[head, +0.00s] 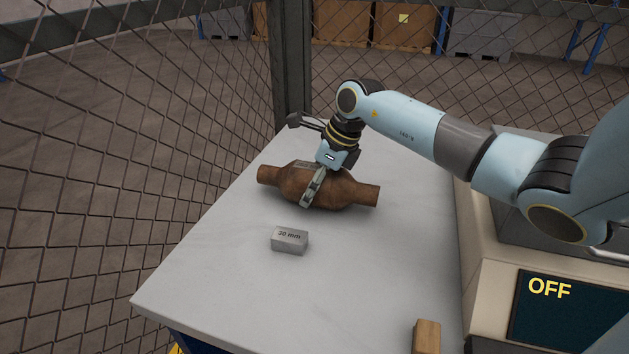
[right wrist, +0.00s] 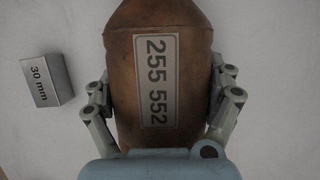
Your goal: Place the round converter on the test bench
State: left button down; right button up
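A brown, rusty converter (head: 338,190) with a rounded barrel body and a pipe stub at each end lies on the grey tabletop (head: 230,275). In the right wrist view the converter (right wrist: 128,60) bears a label reading 255 552. My right gripper (head: 312,187) is over its middle, pointing down. In the right wrist view the fingers of the right gripper (right wrist: 160,95) straddle the body, one on each side, very close to it. Whether they press on it I cannot tell. My left gripper is not in view.
A metal block marked 30 mm (head: 290,241) sits in front of the converter; it also shows in the right wrist view (right wrist: 46,80). A wooden block (head: 427,337) is at the front. A machine with an OFF screen (head: 560,308) stands right. Mesh fencing (head: 110,150) borders the left.

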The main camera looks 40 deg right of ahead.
jog(key=shift+o, duration=1.4)
jog(key=b+v, duration=0.1)
jog(key=v, duration=1)
jog(key=shift+s+d+r, duration=0.1)
jog(key=shift+s, duration=0.05)
jog(key=shift+s+r, duration=0.1)
jog(key=shift+r, duration=0.3)
jog(key=shift+f, duration=0.1)
